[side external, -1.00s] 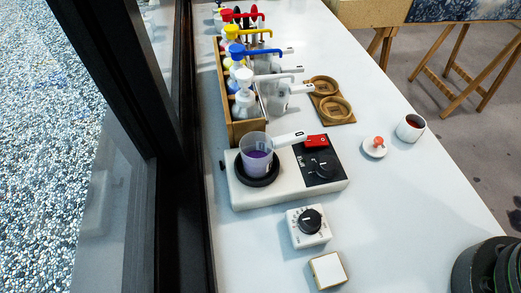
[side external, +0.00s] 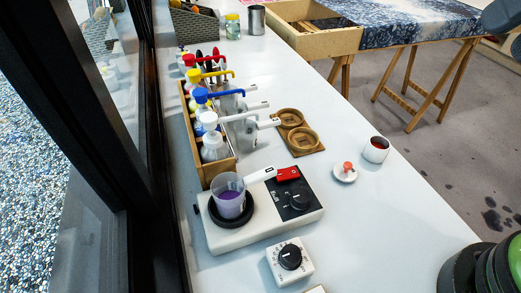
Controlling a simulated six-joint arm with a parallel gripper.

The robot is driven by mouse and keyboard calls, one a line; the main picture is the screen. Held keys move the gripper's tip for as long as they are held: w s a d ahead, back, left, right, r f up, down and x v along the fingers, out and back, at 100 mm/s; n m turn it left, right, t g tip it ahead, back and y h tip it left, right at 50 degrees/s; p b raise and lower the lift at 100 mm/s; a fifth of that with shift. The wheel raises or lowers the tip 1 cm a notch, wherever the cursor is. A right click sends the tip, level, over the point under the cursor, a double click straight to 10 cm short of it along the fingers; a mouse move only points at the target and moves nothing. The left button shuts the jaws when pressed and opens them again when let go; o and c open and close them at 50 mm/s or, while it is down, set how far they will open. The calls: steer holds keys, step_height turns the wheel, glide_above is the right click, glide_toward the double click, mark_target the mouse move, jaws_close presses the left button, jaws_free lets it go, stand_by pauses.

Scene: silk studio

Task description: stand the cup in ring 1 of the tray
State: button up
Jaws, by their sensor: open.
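A wooden tray (side external: 309,151) with two raised rings lies mid-table, right of the pump bottles. Both rings look empty; I cannot read which is ring 1. A small white cup (side external: 376,157) with a dark red inside stands upright near the table's right edge, apart from the tray. A clear cup (side external: 230,202) with purple liquid and a white handle stands on the hotplate's round black plate. More clear cups with white handles (side external: 242,132) stand between the bottles and the tray. My gripper is outside the picture.
The white hotplate (side external: 232,237) has a red part and black knob. A dial box (side external: 290,258) stands in front. A white lid (side external: 345,174) with a red knob lies beside the white cup. Pump bottles fill a wooden rack (side external: 218,174). The right-hand tabletop is mostly clear.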

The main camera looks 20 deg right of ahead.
steer(key=w+a+f+m+g, duration=0.2)
steer(key=w+a, duration=0.2)
steer(key=w, duration=0.1)
steer(key=m+g, duration=0.4)
steer(key=m, duration=0.4)
glide_above(263, 173)
steer(key=d, duration=0.1)
step_height(263, 173, down, 16)
steer(key=shift+w+d+r, duration=0.1)
steer(key=shift+w+d, duration=0.05)
steer(key=shift+x, duration=3.2)
steer(key=shift+d, duration=0.1)
jaws_close()
steer(key=shift+r+h, duration=0.3)
steer(key=shift+r, duration=0.85)
steer(key=shift+r, duration=0.1)
